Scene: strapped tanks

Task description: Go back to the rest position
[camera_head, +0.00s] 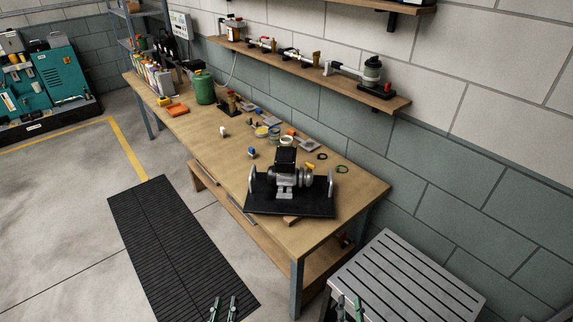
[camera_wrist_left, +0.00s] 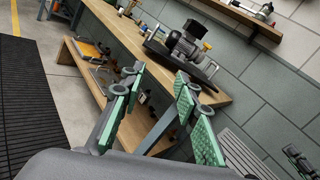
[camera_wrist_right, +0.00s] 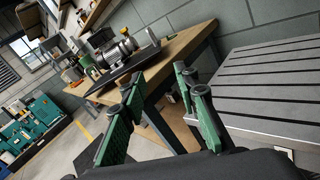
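My left gripper (camera_head: 223,308) shows at the bottom edge of the head view, over the black floor mat. In the left wrist view its green-padded fingers (camera_wrist_left: 155,95) stand apart with nothing between them. My right gripper (camera_head: 349,308) shows at the bottom edge of the head view, in front of the slatted metal table. In the right wrist view its green-padded fingers (camera_wrist_right: 160,98) are also apart and empty. Both grippers are clear of the workbench (camera_head: 222,150). Most of both arms is outside the head view.
A motor-like machine (camera_head: 287,175) sits on a black plate at the bench's near end. Small parts and a green canister (camera_head: 204,87) stand further back. A slatted metal table (camera_head: 405,285) is at right. A black mat (camera_head: 175,240) lies on open floor at left.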

